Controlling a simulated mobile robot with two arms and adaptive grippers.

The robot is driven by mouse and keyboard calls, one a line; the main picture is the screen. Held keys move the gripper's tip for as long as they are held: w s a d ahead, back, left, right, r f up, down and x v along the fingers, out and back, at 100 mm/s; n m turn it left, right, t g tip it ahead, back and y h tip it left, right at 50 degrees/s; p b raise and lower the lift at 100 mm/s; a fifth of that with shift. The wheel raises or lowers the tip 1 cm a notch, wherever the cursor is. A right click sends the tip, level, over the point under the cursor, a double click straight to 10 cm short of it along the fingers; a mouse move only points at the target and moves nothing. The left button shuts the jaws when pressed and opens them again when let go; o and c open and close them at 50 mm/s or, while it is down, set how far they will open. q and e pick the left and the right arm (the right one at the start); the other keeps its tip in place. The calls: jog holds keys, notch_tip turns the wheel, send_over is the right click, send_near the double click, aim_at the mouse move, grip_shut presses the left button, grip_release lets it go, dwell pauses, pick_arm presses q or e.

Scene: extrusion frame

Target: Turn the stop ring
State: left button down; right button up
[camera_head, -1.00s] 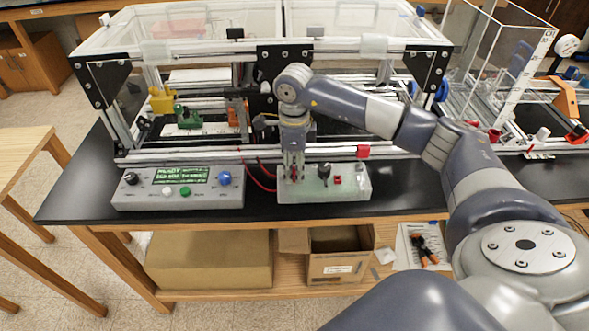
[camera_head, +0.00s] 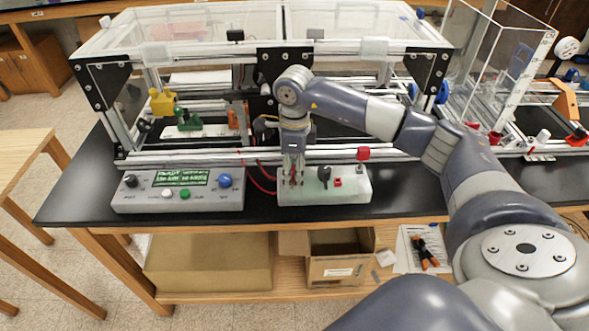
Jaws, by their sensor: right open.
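My right gripper (camera_head: 295,178) reaches down from above, its fingers apart at the left end of a pale box (camera_head: 325,198) on the black bench. Small red parts show at or between the fingertips; whether the fingers touch them is too small to tell. A black knob (camera_head: 324,173) stands on the box just right of the gripper. A small red part (camera_head: 338,183) is beside the knob, and a red cap (camera_head: 362,154) shows at the right end. I cannot tell which part is the stop ring; the gripper may hide it. My left gripper is not in view.
A grey control box (camera_head: 180,203) with a lit green display, a blue knob (camera_head: 225,180) and buttons is left of the pale box. Red cables run between them. The extrusion frame (camera_head: 200,155) stands close behind. The bench's front edge (camera_head: 250,221) is near.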

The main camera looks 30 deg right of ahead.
aim_at(294, 171)
notch_tip(294, 171, up, 12)
dwell(0.5)
dwell(0.3)
